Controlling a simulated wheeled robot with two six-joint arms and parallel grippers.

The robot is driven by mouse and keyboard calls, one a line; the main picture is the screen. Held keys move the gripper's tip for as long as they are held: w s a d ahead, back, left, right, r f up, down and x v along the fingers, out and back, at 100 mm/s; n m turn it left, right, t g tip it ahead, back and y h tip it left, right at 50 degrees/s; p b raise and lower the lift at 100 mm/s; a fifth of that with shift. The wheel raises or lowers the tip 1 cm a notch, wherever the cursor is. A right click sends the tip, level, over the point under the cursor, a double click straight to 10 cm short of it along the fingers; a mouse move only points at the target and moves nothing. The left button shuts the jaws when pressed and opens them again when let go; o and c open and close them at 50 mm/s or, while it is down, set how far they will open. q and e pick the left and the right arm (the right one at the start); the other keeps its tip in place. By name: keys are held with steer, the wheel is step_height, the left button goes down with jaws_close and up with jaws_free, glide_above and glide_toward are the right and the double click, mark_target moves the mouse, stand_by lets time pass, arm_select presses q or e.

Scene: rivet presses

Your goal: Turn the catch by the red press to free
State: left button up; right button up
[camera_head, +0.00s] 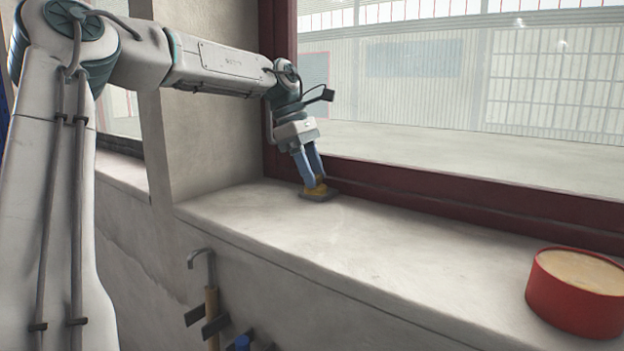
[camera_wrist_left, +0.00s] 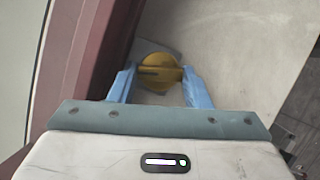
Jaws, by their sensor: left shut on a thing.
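The catch is a yellow round knob (camera_head: 318,191) on a grey base plate (camera_head: 316,198), on the pale sill near the dark red window frame. My left gripper (camera_head: 315,183) reaches down to it, with its blue fingers shut on the knob. In the left wrist view the yellow knob (camera_wrist_left: 160,72) sits between the two blue fingertips, with a dark slot or line across its top. Part of the plate shows behind it. I see no red press in either view. My right gripper is not in view.
A red round tin (camera_head: 572,300) with a tan top stands at the right of the sill (camera_head: 400,255). The sill between is clear. Below its front edge, a hooked metal tool with a wooden handle (camera_head: 211,305) hangs on the wall. The window frame (camera_head: 430,190) runs close behind the catch.

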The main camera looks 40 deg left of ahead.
arm_select(q)
steer(key=n+b, duration=0.1)
steer(key=n, duration=0.1)
steer(key=n+t+y+b, duration=0.1)
steer(key=n+b, duration=0.1)
steer(key=shift+s+d+f+n+t, duration=0.1)
steer(key=shift+s+n+t, duration=0.05)
steer(key=shift+n+t, duration=0.15)
steer(key=shift+n+y+b, duration=0.3)
steer(key=shift+n+b, duration=0.5)
steer(key=shift+n, duration=0.2)
steer(key=shift+d+n+t+y+b, duration=0.1)
steer(key=shift+n+t+y+b, duration=0.25)
steer(key=shift+n, duration=0.55)
steer(key=shift+r+n, duration=0.2)
steer(key=shift+n, duration=0.2)
steer(key=shift+d+r+n+y+p, duration=0.15)
steer(key=shift+n+y+p, duration=0.3)
steer(key=shift+n, duration=0.45)
steer(key=shift+r+n+t+y+p, duration=0.1)
steer(key=shift+n+t+y+p, duration=0.15)
steer(key=shift+n+y+p, duration=0.5)
steer(key=shift+n+p, duration=0.9)
steer(key=shift+n, duration=0.25)
